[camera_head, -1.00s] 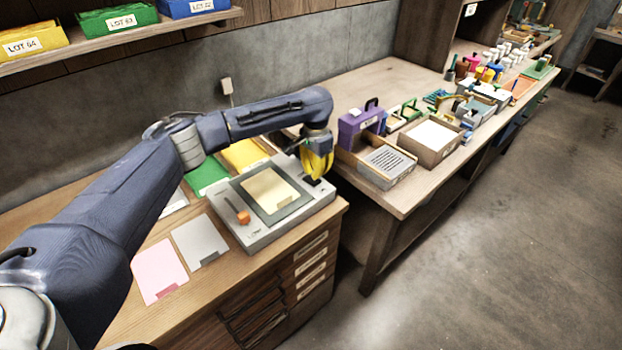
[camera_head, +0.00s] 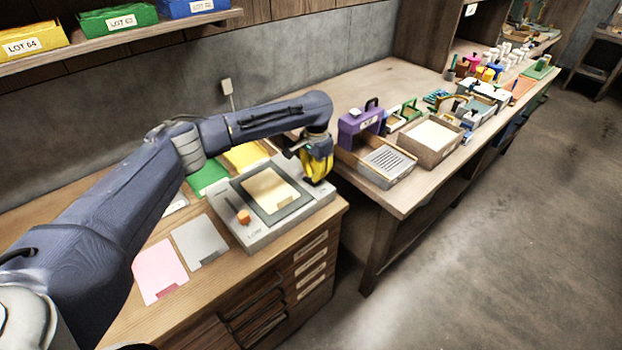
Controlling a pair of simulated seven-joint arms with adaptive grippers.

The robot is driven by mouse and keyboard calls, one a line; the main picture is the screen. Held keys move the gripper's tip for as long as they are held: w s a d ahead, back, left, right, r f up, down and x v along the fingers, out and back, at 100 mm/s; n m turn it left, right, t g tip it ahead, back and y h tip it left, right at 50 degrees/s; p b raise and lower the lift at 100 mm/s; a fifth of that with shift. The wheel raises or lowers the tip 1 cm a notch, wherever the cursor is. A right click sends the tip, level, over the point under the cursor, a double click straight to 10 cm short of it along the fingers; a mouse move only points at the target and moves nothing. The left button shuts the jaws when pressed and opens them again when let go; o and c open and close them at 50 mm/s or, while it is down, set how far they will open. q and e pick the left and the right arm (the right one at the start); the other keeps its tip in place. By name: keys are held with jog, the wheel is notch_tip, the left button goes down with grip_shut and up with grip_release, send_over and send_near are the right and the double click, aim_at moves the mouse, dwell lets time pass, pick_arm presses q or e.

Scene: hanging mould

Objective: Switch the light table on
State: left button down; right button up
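The light table (camera_head: 262,232) is a flat grey box on the wooden cabinet top, with a dark-framed panel that looks cream-coloured (camera_head: 268,190). An orange knob (camera_head: 243,216) sits at the near end of a slot on its left side. My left gripper (camera_head: 316,182) has yellow fingers pointing down at the right end of the light table, by the back right corner. Its fingertips are small and partly hidden, so I cannot tell how far apart they are or whether they touch the box. My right gripper is not in view.
Pink (camera_head: 159,270) and grey sheets (camera_head: 200,241) lie left of the light table; green (camera_head: 207,176) and yellow sheets (camera_head: 246,156) lie behind it. A second bench holds a purple case (camera_head: 358,127) and a cardboard box (camera_head: 430,140). A gap separates the benches.

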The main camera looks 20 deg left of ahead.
pick_arm(q)
jog(key=shift+f, duration=1.4)
dwell(0.9)
jog(key=shift+r, duration=3.55)
